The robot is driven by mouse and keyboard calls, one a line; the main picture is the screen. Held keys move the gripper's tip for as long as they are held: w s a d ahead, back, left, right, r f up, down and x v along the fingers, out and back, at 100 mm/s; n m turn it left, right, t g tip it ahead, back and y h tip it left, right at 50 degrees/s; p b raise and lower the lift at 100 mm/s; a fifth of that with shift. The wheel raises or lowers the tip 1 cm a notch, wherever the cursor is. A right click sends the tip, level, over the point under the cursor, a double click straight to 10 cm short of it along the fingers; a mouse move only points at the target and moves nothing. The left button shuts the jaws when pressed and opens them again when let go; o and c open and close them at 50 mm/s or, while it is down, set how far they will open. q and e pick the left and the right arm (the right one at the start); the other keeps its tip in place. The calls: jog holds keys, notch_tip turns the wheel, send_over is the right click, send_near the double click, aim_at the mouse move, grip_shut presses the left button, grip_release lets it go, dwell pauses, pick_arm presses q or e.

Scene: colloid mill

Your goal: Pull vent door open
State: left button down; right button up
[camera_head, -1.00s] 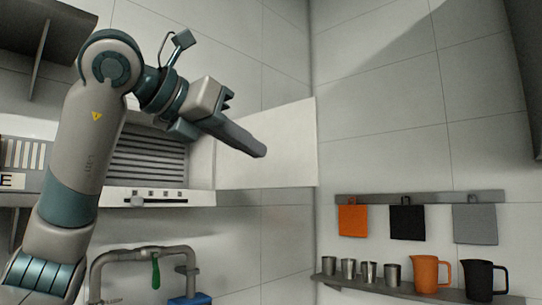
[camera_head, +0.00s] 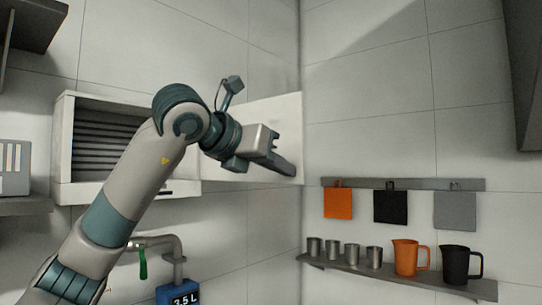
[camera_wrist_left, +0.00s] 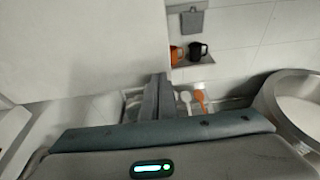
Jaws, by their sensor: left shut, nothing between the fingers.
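The vent (camera_head: 62,150) is a white wall box with dark louvres, in the left half of the head view. Its white door (camera_head: 278,112) stands swung wide open, reaching to the right from the box towards the room corner. My left gripper (camera_head: 290,170) is in front of the door's lower right part, fingers shut and empty; I cannot tell whether it touches the door. My forearm covers part of the box. In the left wrist view, the shut fingers (camera_wrist_left: 158,82) show beside a large pale surface (camera_wrist_left: 80,45), probably the door. My right gripper is out of view.
A rail (camera_head: 400,184) with hanging orange, black and grey cloths is on the right wall. Below it a shelf (camera_head: 400,281) holds metal cups, an orange jug (camera_head: 405,257) and a black jug (camera_head: 455,264). A pipe with a green handle (camera_head: 142,263) is under the vent.

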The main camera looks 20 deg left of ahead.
aim_at(296, 163)
pick_arm(q)
jog(key=shift+w+d, duration=0.1)
jog(key=shift+w, duration=0.15)
jog(key=shift+n+y, duration=0.6)
jog(key=shift+y, duration=0.2)
jog(key=w, duration=0.2)
jog(key=w+d, duration=0.1)
jog(key=w+d+b, duration=0.1)
jog(key=w, duration=0.1)
jog(key=shift+w+d, duration=0.2)
jog(key=shift+w, duration=0.1)
jog(key=shift+w+d, duration=0.1)
jog(key=shift+w, duration=0.35)
jog(key=shift+s+t, duration=0.2)
jog(key=shift+t, duration=0.1)
jog(key=shift+a+f, duration=0.1)
jog(key=shift+a, duration=0.1)
